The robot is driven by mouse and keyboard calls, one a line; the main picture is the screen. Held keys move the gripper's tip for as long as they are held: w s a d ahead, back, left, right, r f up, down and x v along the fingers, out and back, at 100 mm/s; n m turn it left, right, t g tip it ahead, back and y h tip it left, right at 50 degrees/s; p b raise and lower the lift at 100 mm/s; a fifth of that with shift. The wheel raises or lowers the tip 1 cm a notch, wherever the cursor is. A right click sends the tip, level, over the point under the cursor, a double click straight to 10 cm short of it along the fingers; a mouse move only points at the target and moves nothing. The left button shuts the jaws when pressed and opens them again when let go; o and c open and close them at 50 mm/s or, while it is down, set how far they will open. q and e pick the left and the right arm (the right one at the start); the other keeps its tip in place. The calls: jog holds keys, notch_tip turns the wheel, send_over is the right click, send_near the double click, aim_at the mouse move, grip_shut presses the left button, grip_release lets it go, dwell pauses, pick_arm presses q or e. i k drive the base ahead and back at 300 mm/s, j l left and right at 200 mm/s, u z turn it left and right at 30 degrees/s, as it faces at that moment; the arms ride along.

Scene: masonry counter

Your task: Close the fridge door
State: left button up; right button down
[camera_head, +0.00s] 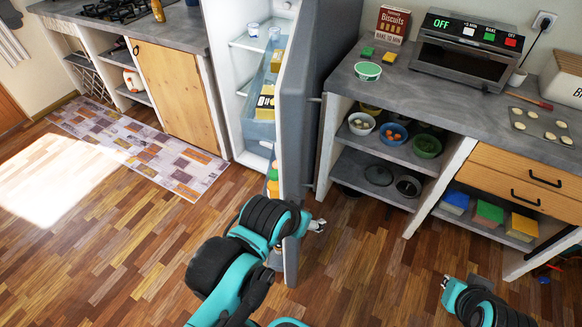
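The grey fridge door (316,50) stands open in the middle of the head view, swung out toward me. Its inner side faces left, with bottles on its lower part, and its outer face is on the right. The white fridge interior (240,65) shows shelves with containers and yellow packages. My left arm reaches across the door's lower part and hides some of it. My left gripper (317,226) is just right of the door's lower outer face; I cannot tell if it touches. My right gripper (445,282) is low at right, over the floor, away from the door. Both fingertips are too small to judge.
A counter (440,95) with an oven (465,52), a green bowl (368,71) and shelves of bowls stands right of the door. A wooden cabinet (178,90) stands left of the fridge. A patterned rug (140,147) lies before it. The wooden floor (120,235) is mostly clear.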

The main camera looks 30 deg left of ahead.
aim_at(293, 100)
jog(key=i+l+u, duration=0.1)
jog(key=l+u, duration=0.9)
jog(key=u, duration=0.15)
jog(key=l+u, duration=0.35)
jog(key=k+j+z, duration=0.15)
jog(key=k+j, duration=0.15)
jog(key=j, duration=0.15)
jog(key=k+j+z, duration=0.15)
jog(key=k+j, duration=0.15)
jog(key=j, duration=0.1)
